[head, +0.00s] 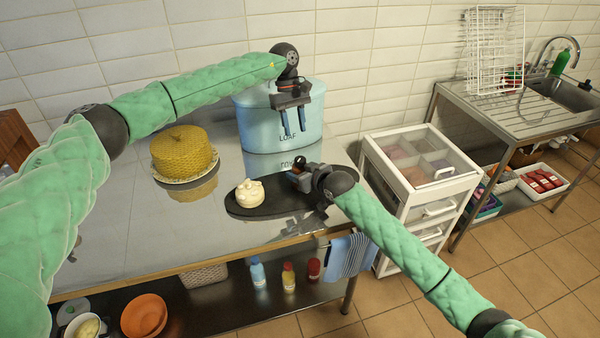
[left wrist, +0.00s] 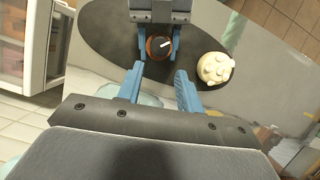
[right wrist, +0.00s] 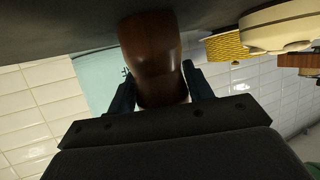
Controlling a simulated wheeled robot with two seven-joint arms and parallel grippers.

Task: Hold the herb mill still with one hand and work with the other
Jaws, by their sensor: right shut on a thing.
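The herb mill is a dark brown, rounded wooden body (right wrist: 152,60) in the right wrist view, upright on a dark oval board (head: 262,208). In the left wrist view its round top (left wrist: 158,47) shows from above, with a pale mark on it. My right gripper (head: 298,176) is shut around the mill, one blue finger on each side. In the head view the gripper hides most of the mill. My left gripper (head: 293,122) is open and empty, fingers pointing down, above and behind the mill. In its own wrist view the fingers (left wrist: 158,72) are apart with nothing between them.
A cream knobbly object (head: 250,192) sits on the board left of the mill. A blue loaf bin (head: 262,118) stands close behind. A yellow cake-like round (head: 183,150) on a plate is at left. The table's front left is clear. A white drawer unit (head: 400,190) stands at right.

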